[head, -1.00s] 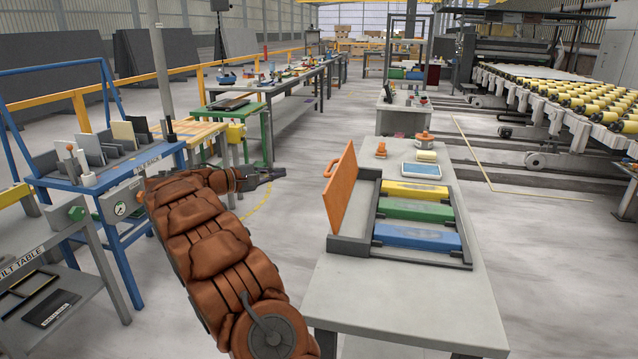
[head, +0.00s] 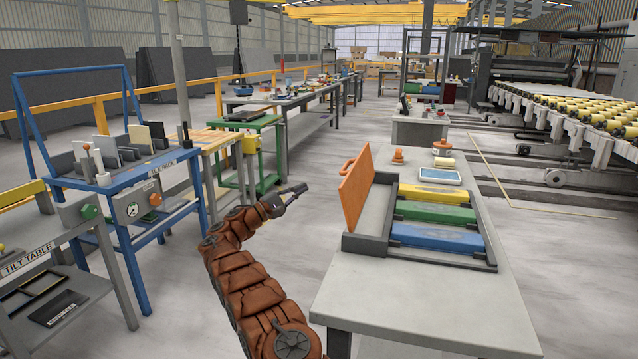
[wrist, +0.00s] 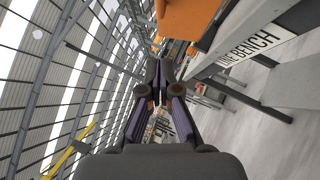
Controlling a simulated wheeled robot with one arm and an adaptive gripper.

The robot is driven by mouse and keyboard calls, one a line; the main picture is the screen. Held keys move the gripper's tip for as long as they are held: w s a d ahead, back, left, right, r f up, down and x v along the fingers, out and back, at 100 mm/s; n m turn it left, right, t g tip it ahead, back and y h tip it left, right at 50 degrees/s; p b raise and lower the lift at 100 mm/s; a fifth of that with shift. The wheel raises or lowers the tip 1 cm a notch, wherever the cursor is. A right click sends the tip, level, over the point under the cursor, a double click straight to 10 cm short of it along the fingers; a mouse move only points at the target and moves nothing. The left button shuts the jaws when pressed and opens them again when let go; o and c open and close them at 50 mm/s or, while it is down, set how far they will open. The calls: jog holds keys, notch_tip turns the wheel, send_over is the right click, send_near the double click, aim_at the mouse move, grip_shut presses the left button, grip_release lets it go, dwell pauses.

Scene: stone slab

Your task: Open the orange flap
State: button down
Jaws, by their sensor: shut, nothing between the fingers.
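The orange flap (head: 357,187) stands upright, leaning slightly, at the left side of a dark frame (head: 366,244) on the grey bench (head: 430,310). An orange handle (head: 346,167) sticks out from its left side. Under and beside the flap, the frame's left compartment (head: 378,211) is uncovered. My gripper (head: 303,189) is shut and empty, left of the flap and apart from it in the head view. In the wrist view the gripper (wrist: 164,70) points past the bench edge, with an orange surface (wrist: 187,18), likely the flap, at the top.
Yellow (head: 433,194), green (head: 434,212) and blue (head: 437,236) blocks lie in the frame. A blue-topped tray (head: 440,176) and an orange knob (head: 398,156) stand behind it. A blue rack (head: 135,210) is at the left. Open floor lies between rack and bench.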

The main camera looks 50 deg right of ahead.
jog(key=s+a+p+x, duration=0.1)
jog(key=s+p+x, duration=0.1)
jog(key=x, duration=1)
jog(key=shift+s+r+p, duration=0.25)
jog(key=shift+r+p, duration=0.1)
jog(key=shift+p, duration=0.2)
dwell(0.4)
dwell(0.4)
